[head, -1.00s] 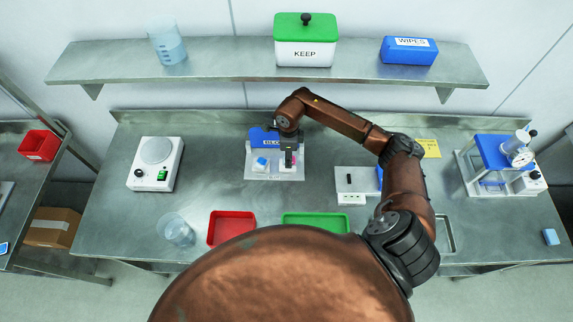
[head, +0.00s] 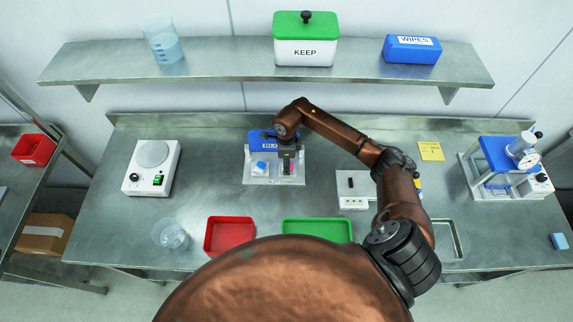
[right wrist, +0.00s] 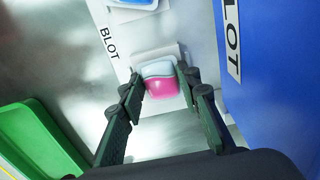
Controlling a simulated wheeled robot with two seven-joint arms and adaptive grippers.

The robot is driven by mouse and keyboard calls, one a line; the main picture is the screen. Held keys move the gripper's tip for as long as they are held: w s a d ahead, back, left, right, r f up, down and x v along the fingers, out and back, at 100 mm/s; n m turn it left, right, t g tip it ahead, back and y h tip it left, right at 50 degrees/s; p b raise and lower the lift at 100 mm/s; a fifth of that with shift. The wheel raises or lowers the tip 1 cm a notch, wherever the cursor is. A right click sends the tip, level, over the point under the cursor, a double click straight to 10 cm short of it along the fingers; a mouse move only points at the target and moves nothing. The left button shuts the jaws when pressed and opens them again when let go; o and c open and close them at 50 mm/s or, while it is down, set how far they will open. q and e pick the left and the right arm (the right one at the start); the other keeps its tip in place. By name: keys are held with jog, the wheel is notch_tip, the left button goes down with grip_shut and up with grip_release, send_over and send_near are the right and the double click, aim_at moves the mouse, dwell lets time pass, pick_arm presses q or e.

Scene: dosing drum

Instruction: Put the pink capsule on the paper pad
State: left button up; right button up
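The pink capsule (right wrist: 161,82), pink on one half and pale on the other, sits over a whitish square paper pad (right wrist: 154,55) on the blot stand (right wrist: 185,22). It also shows as a small pink spot in the head view (head: 287,169). My right gripper (right wrist: 161,80) is open, with one finger on each side of the capsule and narrow gaps beside it. In the head view the right gripper (head: 288,160) reaches down in front of the stand's blue back panel (head: 257,141). Part of the pad is hidden under the capsule. My left gripper is not in view.
A blue item (head: 259,167) sits on the stand's left spot. A red tray (head: 230,235) and a green tray (head: 318,230) lie nearer. A white device (head: 352,199) stands to the right and a scale (head: 152,168) to the left. A shelf (head: 220,66) runs behind.

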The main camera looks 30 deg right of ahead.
jog(key=o, duration=0.4)
jog(key=shift+r, duration=0.1)
notch_tip(320, 180, up, 8)
jog(key=shift+f+b, duration=0.15)
jog(key=shift+b, duration=0.2)
jog(key=shift+c, duration=0.8)
dwell(0.3)
